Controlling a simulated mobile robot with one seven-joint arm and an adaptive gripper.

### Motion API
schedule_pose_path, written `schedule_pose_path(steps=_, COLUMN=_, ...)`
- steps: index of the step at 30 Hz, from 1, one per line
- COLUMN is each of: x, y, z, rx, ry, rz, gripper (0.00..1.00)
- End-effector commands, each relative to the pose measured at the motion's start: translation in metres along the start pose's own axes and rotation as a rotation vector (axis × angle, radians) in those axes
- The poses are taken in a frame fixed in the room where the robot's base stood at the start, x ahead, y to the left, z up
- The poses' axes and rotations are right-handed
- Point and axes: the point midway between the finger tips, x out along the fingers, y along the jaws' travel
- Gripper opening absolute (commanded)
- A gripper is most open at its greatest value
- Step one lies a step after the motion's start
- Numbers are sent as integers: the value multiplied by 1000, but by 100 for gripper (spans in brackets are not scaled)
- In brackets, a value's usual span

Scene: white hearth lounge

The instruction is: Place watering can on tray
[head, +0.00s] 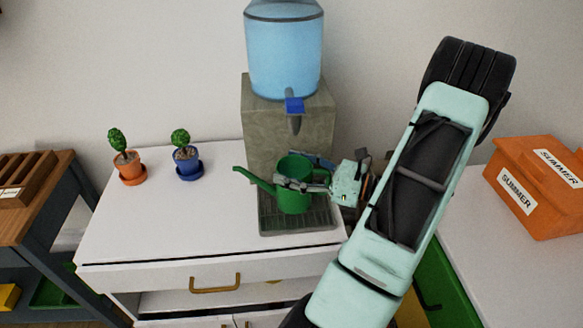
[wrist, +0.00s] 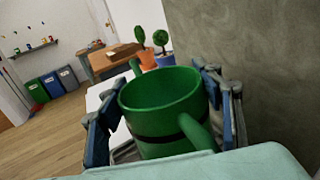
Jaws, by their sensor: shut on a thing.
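The green watering can (head: 294,198) is upright over the dark ribbed tray (head: 312,226) under the water dispenser, its spout pointing left. I cannot tell whether its base touches the tray. My gripper (head: 302,182) reaches in from the right and is shut on the can's body. In the wrist view the can (wrist: 165,105) sits between the two blue-padded fingers of my gripper (wrist: 160,110), its open rim up and its handle toward the camera. The can's far side is hidden in the wrist view.
The water dispenser (head: 284,70), a blue tank on a stone block, stands right behind the tray. Two potted plants, one orange pot (head: 128,170) and one blue pot (head: 187,163), stand left on the white cabinet top (head: 170,220). An orange SUMMER box (head: 535,185) is at right.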

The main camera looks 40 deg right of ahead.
Motion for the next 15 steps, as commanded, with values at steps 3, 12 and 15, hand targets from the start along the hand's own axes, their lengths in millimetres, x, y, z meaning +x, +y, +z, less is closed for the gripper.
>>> schedule_pose_path(steps=3, x=0, y=0, z=1, rx=-1, ry=-2, rz=0, gripper=2)
schedule_pose_path(steps=12, x=0, y=0, z=-2, rx=0, ry=0, rz=0, gripper=78)
schedule_pose_path(steps=15, x=0, y=0, z=-2, rx=0, ry=0, rz=0, gripper=78)
